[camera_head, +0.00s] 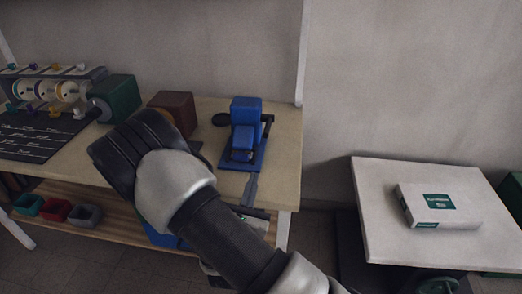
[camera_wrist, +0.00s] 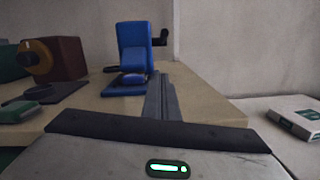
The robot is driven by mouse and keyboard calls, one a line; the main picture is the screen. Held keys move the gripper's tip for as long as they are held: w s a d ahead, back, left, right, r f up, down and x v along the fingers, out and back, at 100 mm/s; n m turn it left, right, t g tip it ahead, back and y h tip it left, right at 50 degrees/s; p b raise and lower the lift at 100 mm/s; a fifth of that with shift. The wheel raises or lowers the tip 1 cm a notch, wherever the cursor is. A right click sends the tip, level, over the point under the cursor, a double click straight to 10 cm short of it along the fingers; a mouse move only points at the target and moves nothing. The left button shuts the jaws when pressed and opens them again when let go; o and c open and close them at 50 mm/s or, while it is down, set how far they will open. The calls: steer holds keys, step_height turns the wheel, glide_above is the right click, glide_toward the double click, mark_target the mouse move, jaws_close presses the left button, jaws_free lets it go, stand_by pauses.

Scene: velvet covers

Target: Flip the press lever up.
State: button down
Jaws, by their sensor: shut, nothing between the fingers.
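The blue press (camera_head: 244,130) stands near the right end of the wooden bench. It also shows in the wrist view (camera_wrist: 134,45), upright, left of centre. Its dark lever (camera_head: 268,122) is on the press's right side, and in the wrist view the lever (camera_wrist: 160,40) sticks out to the right near the top. My gripper (camera_head: 252,178) is shut and empty, in front of the press near the bench's front edge. In the wrist view its closed fingers (camera_wrist: 157,76) point forward, with the tips low and just right of the press. The lever is clear of the fingers there.
A brown box (camera_head: 172,111) and a green box (camera_head: 119,96) stand left of the press on the bench (camera_head: 283,155). A rack of spools (camera_head: 48,88) is further left. A white table (camera_head: 385,235) with a white carton (camera_head: 440,206) is at right.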

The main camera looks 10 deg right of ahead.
steer(key=b+x, duration=0.1)
steer(key=x, duration=0.8)
steer(key=shift+w+d+r, duration=0.1)
steer(key=shift+d, duration=0.15)
steer(key=r, duration=0.2)
steer(key=w+r, duration=0.1)
steer(key=shift+d+r, duration=0.1)
steer(key=shift+d, duration=0.3)
steer(key=shift+d+r, duration=0.15)
steer(key=shift+r, duration=0.25)
steer(key=shift+r, duration=0.1)
